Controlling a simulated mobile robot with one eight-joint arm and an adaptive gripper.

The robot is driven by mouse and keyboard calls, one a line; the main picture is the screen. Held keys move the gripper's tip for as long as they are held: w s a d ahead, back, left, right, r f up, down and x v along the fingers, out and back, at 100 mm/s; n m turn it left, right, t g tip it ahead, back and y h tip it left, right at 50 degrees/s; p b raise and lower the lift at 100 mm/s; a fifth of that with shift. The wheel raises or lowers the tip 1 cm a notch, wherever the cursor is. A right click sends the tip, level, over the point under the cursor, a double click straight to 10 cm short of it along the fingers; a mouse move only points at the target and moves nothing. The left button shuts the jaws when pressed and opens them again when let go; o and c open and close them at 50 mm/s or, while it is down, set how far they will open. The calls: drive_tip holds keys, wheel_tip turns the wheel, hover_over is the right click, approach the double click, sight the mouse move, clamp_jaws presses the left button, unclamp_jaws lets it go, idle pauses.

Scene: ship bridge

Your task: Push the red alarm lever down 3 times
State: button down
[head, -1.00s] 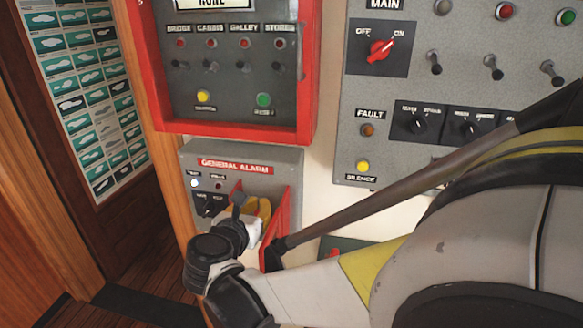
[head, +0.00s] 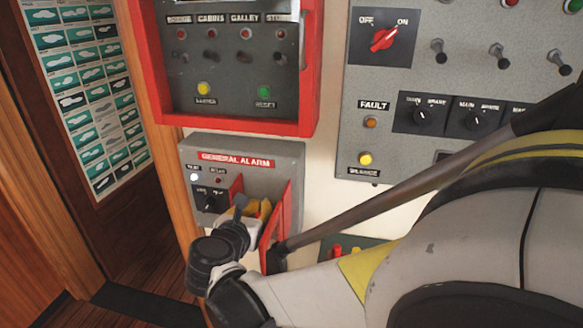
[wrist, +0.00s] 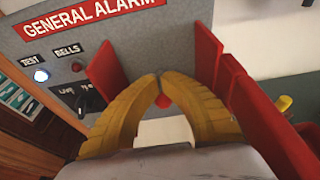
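The grey general alarm box (head: 276,152) is on the wall, with red guard plates on either side of my gripper. My gripper (head: 264,207) has yellow fingers and reaches between these plates. In the wrist view my gripper (wrist: 159,77) has its fingertips together. A small rounded red part, seemingly the alarm lever (wrist: 163,101), shows in the gap between the fingers, below the tips. The rest of the lever is hidden, and I cannot tell whether the fingers touch it. The left guard plate (wrist: 107,75) and right guard plate (wrist: 204,55) stand close to the fingers.
A lit white test lamp (wrist: 40,75) and a dark switch (wrist: 84,98) are left of the guards. A red-framed panel (head: 240,127) is above the box. A grey switch panel (head: 356,140) is to the right. A dark green panel with red parts (head: 337,252) is lower right.

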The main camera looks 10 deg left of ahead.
idle(0.4)
drive_tip(key=shift+r+p, duration=1.7)
drive_tip(key=shift+r, duration=0.55)
